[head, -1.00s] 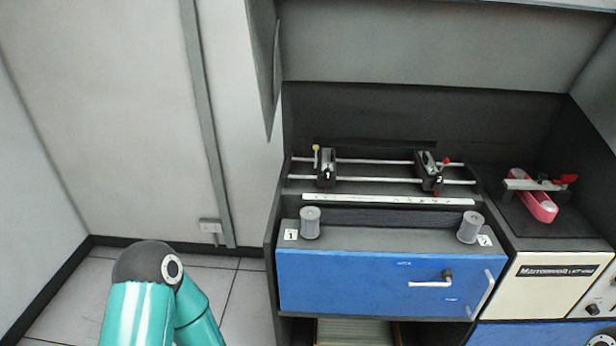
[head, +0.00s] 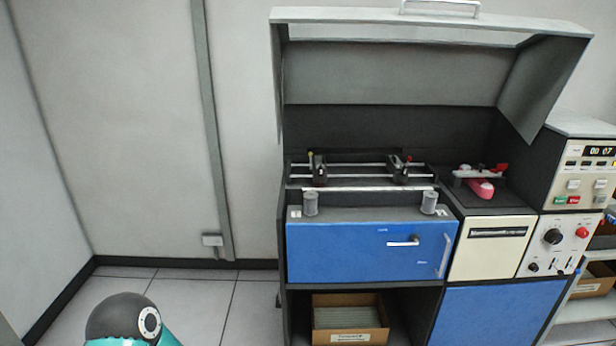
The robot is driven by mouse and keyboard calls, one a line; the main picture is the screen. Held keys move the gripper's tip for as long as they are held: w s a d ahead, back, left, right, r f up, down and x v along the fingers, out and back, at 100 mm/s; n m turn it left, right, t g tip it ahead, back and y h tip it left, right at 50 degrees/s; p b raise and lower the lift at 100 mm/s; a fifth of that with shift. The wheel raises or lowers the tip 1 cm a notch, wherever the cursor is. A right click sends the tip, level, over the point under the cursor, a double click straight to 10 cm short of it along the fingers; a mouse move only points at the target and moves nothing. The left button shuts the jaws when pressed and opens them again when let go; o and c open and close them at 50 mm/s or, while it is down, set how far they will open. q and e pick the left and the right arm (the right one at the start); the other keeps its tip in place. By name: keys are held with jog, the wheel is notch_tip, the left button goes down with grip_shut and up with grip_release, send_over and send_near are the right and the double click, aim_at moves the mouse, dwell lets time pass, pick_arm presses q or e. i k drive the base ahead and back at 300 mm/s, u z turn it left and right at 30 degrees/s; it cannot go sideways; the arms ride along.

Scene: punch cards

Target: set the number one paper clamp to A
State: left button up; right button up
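Two black paper clamps ride on a pair of silver rails inside the open machine, in the head view. The left clamp (head: 318,170) has a small yellow-tipped lever standing up; in the earlier, closer view a 1 label sits below on this side. The right clamp (head: 398,169) has a red-tipped part. A white scale strip (head: 368,189) runs in front of the rails; its marks are too small to read. Neither gripper shows. Only a rounded dark and teal part of my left arm is at the lower left, apart from the machine.
The machine's lid (head: 430,30) stands raised above the rails. Two grey knobs (head: 311,203) stand on the ledge above a blue front panel (head: 350,252). A card box (head: 350,320) is on the shelf below. Floor at the left (head: 205,305) is clear.

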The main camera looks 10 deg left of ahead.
aim_at(320, 176)
jog(key=u, duration=0.85)
jog(key=i, duration=0.9)
jog(key=u, duration=0.05)
